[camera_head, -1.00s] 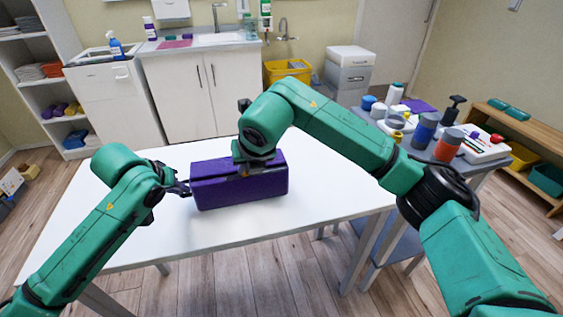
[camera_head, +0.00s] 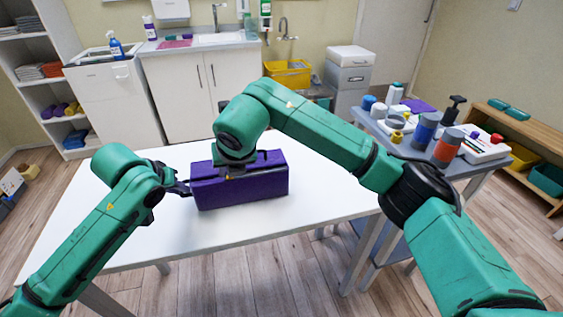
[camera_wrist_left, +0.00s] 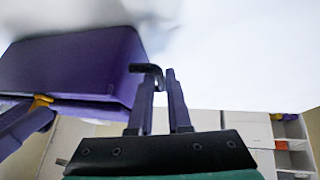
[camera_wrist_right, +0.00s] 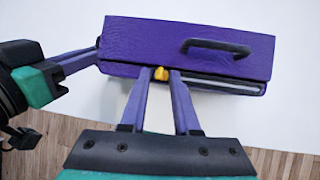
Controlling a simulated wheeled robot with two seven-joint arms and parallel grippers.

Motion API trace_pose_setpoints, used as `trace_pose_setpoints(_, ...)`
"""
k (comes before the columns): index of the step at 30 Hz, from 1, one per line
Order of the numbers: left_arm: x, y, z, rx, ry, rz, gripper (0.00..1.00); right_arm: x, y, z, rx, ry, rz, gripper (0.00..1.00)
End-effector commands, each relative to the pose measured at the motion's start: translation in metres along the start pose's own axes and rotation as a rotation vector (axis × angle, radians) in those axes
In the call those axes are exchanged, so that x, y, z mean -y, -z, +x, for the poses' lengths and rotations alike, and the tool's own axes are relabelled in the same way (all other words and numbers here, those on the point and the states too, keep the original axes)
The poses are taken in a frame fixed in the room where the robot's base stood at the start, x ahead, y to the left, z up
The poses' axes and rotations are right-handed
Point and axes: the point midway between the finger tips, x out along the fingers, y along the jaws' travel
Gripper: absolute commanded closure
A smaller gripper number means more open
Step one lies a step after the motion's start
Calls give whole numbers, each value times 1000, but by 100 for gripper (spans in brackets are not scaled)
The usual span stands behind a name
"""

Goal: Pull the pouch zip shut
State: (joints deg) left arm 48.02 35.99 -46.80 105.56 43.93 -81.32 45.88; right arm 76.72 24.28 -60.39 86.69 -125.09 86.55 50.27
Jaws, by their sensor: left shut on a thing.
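The purple pouch (camera_head: 245,188) lies on the white table (camera_head: 130,235); it also shows in the left wrist view (camera_wrist_left: 75,65). In the right wrist view the pouch (camera_wrist_right: 140,40) has a black handle (camera_wrist_right: 215,46). My left gripper (camera_head: 187,188) is shut on a small black tab (camera_wrist_left: 150,70) at the pouch's left end. My right gripper (camera_wrist_right: 165,74) is over the pouch, left of its middle, shut on the yellow zip pull (camera_wrist_right: 161,72). A pale and dark strip (camera_wrist_right: 225,86) runs right from the pull along the edge.
A grey side table (camera_head: 470,160) at right carries bottles, rollers and other items. A sink counter (camera_head: 205,40) and a yellow bin (camera_head: 288,73) stand behind. The white table is clear around the pouch.

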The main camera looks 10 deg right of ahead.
Motion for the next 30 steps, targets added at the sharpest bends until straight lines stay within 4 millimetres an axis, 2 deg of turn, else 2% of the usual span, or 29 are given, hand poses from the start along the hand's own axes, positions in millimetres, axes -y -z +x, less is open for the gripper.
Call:
trace_pose_setpoints(11,0,-2,2,6,1,1,100,1,0,-1,-1,2,0,48)
trace_pose_setpoints(30,1,-2,2,7,3,0,100,-7,-34,-53,0,3,-1,48)
